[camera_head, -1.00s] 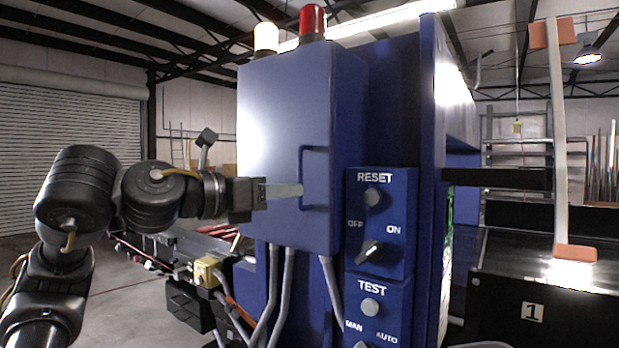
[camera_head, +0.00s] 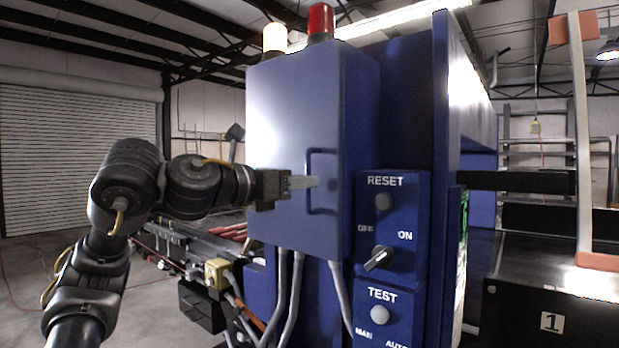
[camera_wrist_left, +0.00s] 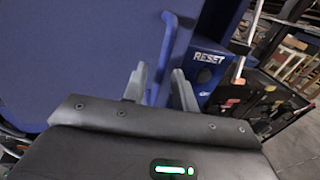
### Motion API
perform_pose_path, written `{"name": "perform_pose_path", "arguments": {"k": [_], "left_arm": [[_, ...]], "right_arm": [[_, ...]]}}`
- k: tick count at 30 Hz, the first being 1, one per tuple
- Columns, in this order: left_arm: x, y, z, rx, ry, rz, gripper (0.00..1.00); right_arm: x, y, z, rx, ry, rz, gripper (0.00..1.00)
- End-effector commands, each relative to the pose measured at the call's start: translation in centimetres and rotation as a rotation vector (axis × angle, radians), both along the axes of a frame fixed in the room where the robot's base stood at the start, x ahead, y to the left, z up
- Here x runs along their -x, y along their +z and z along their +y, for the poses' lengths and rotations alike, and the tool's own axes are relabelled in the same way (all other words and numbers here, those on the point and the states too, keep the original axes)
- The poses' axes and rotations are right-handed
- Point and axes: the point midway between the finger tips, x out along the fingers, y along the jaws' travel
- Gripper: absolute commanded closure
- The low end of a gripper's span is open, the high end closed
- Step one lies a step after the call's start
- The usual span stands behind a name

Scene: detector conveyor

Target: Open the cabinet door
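The blue cabinet door (camera_head: 283,120) is the front face of a blue box in the head view and looks closed. Its blue bar handle (camera_head: 324,152) is on the right side of the door; it also shows in the wrist view (camera_wrist_left: 169,42). My left gripper (camera_head: 316,182) is at the handle, its grey fingers reaching the handle's upright bar in the head view. In the wrist view the left gripper's fingers (camera_wrist_left: 160,82) are spread apart, with the bar between them and a gap visible. I cannot tell whether either finger touches it. My right gripper is not in view.
A control panel with RESET (camera_head: 383,202) and TEST (camera_head: 381,310) knobs is right of the door. Grey cables (camera_head: 296,295) hang below the cabinet. A red lamp (camera_head: 320,20) stands on top. A black conveyor part (camera_head: 550,322) is at lower right. Open floor lies left.

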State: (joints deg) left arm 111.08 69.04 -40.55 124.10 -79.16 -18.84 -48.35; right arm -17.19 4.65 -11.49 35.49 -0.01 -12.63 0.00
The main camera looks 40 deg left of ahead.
Motion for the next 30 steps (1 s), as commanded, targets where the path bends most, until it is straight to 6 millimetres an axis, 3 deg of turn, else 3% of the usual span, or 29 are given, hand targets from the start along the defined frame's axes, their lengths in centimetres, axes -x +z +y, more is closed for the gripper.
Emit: {"name": "perform_pose_path", "arguments": {"k": [6, 17, 23, 30], "left_arm": [[-2.3, 0.1, -0.4, 0.0, 0.0, 0.001, 0.72], [-2.7, 0.0, -0.5, 0.0, -0.001, 0.0, 0.72], [-2.7, 0.0, -0.5, 0.0, -0.001, -0.001, 0.98], [-2.7, 0.0, -0.5, 0.0, -0.001, -0.001, 1.0]], "right_arm": [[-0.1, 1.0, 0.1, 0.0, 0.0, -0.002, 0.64], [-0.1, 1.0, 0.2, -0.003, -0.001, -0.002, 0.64], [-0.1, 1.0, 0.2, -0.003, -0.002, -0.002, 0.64], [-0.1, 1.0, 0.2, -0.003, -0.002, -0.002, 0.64]]}}
